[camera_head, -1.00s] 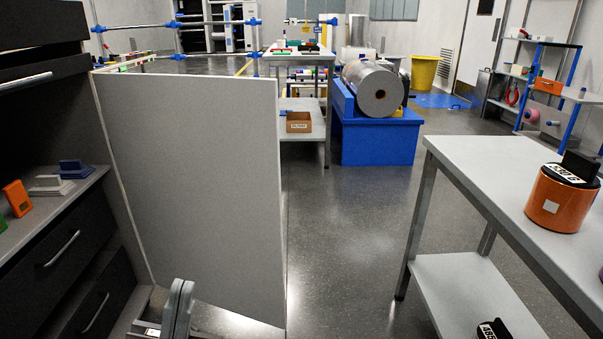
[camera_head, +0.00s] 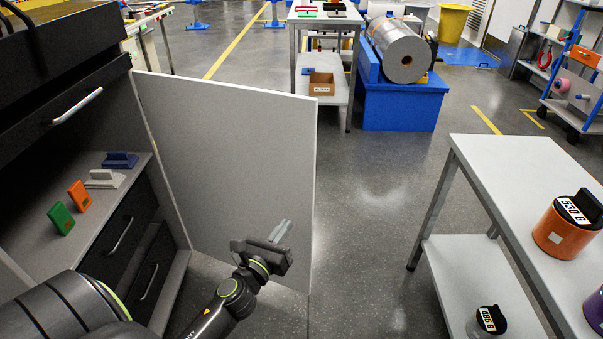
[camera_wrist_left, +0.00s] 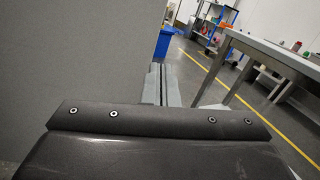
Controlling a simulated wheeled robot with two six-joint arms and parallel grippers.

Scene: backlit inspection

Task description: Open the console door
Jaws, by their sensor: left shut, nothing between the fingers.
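The console door (camera_head: 230,150) is a grey panel that stands swung wide out from the dark console (camera_head: 60,120), hinged at its left edge. The console's inside shelf and drawers are in plain sight. My left gripper (camera_head: 280,231) is in front of the door's inner face, near its lower free edge, with its fingers shut and empty. In the left wrist view the shut fingers (camera_wrist_left: 160,84) point forward, and the door (camera_wrist_left: 70,50) fills the left side close by. Whether the fingers touch the door I cannot tell. My right gripper is not in view.
A green block (camera_head: 62,218), an orange block (camera_head: 80,196), a white piece (camera_head: 104,179) and a blue piece (camera_head: 121,160) are on the console shelf. A grey table (camera_head: 500,160) with an orange weight (camera_head: 556,236) stands at the right. The floor between is clear.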

